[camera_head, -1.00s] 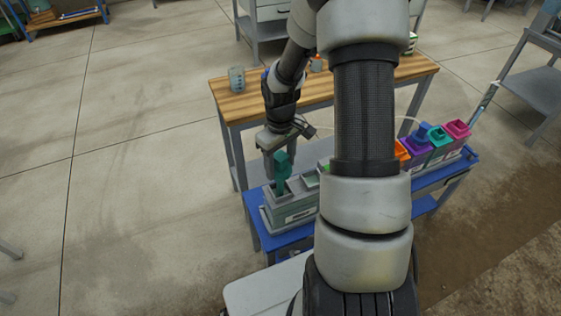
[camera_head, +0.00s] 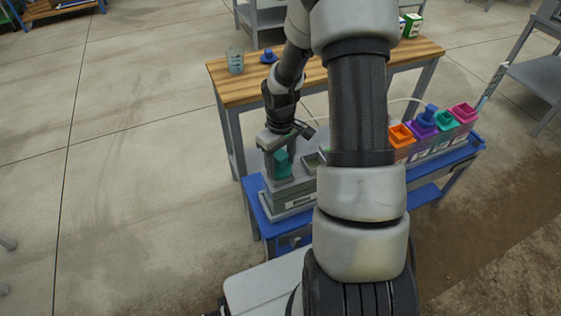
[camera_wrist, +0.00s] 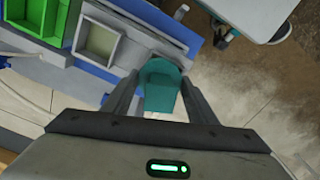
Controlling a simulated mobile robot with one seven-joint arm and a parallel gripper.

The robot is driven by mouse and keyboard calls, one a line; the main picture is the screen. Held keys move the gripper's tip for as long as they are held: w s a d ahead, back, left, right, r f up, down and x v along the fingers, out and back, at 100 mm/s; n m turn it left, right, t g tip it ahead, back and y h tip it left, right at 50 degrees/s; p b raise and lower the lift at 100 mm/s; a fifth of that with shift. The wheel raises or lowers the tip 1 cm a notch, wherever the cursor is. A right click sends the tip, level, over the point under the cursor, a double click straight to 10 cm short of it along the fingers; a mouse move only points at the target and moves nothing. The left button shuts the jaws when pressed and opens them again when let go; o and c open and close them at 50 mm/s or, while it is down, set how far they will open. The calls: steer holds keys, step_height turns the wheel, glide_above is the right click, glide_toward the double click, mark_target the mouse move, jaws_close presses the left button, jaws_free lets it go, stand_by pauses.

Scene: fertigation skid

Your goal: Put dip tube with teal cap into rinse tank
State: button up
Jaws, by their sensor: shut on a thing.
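The dip tube's teal cap (camera_head: 283,163) is between the fingers of my gripper (camera_head: 273,148), which is shut on it. In the wrist view the teal cap (camera_wrist: 161,88) sits between both fingers (camera_wrist: 160,98). The tube below the cap is hidden. The cap is close above the left end of a grey tank (camera_head: 287,197), which stands at the left end of the blue bench and looks like the rinse tank; its label is too small to read. In the wrist view a square opening (camera_wrist: 101,42) lies left of the cap. I cannot tell whether the tube is inside.
Orange (camera_head: 401,136), purple, teal and pink (camera_head: 463,113) capped containers stand along the blue bench (camera_head: 434,158) to the right. A wooden-topped table (camera_head: 235,103) behind carries a beaker (camera_head: 235,60) and a blue item (camera_head: 269,56). My arm hides the bench's middle.

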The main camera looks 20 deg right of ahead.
steer(key=o, duration=1.5)
step_height(320, 180, up, 17)
steer(key=p, duration=0.3)
steer(key=shift+r+p, duration=0.2)
steer(key=shift+p, duration=0.2)
